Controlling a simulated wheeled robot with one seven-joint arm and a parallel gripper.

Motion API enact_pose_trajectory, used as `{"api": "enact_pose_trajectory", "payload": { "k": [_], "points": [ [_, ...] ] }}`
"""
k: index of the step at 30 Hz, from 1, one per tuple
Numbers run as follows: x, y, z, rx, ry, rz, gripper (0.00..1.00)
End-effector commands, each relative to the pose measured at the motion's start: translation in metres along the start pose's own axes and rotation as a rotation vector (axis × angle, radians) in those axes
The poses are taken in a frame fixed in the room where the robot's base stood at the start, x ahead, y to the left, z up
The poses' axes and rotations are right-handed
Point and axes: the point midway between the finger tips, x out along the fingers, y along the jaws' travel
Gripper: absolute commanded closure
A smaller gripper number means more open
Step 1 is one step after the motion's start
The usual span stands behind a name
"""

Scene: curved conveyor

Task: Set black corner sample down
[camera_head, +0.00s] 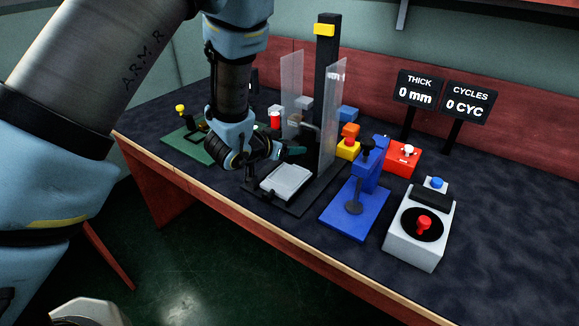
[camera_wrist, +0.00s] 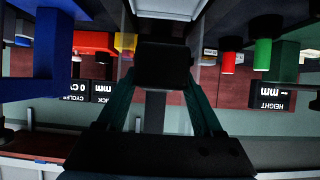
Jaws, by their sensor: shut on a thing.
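The black corner sample (camera_wrist: 163,64) shows as a dark block between the two green fingers of my gripper (camera_wrist: 162,84) in the wrist view. My gripper is shut on it. In the head view my gripper (camera_head: 297,151) reaches in between the clear panels of a black stand, above and behind a light grey plate (camera_head: 286,181). The sample is hard to make out there against the dark stand. I cannot tell whether it touches anything below it.
The clear right panel (camera_head: 333,113) stands close beside my gripper, with the black column (camera_head: 326,65) behind. A blue press (camera_head: 359,197), a grey machine with a red knob (camera_head: 421,228) and a red box (camera_head: 402,158) stand to the right. A green fixture (camera_head: 190,138) is at left.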

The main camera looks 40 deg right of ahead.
Motion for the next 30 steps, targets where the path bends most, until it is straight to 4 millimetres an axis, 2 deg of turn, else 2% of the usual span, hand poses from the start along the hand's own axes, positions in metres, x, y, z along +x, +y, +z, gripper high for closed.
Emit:
{"api": "enact_pose_trajectory", "payload": {
  "k": [16,28,29,30],
  "points": [
    [0.026,0.0,0.049,0.002,-0.002,0.0,0.88],
    [0.03,0.0,0.055,0.001,0.002,0.0,0.88],
    [0.03,0.0,0.055,0.001,0.001,0.0,0.29],
    [0.03,0.0,0.055,0.001,0.001,0.0,0.24]
  ]
}}
